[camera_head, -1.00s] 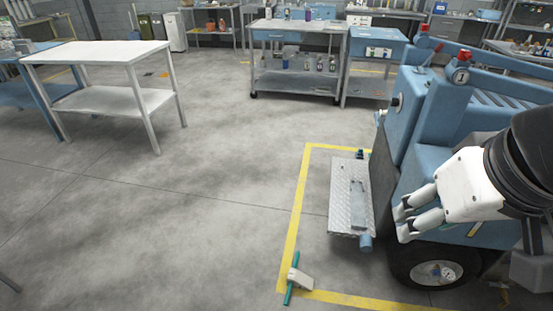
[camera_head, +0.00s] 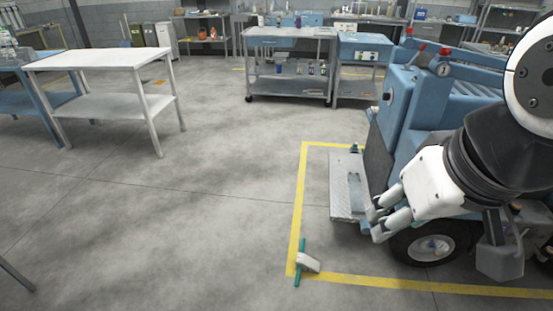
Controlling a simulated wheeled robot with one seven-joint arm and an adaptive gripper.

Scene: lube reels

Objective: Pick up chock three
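A pale wedge-shaped block (camera_head: 309,262), which looks like a chock, lies on the floor at the front left corner of the yellow line. A teal bar (camera_head: 300,262) stands or lies against its left side. I see no number on it, so I cannot tell if it is chock three. My gripper (camera_head: 376,222) is at the right, in front of the blue cart, with its two fingers apart and nothing seen between them. It is above and to the right of the block, well apart from it. A small dark object (camera_head: 354,148) lies at the far yellow line.
The blue wheeled cart (camera_head: 400,120) with a metal tread plate (camera_head: 342,195) and a black tyre (camera_head: 425,245) fills the right side. A yellow line (camera_head: 297,215) marks the floor around it. A white table (camera_head: 90,60) stands at the left. The middle floor is clear.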

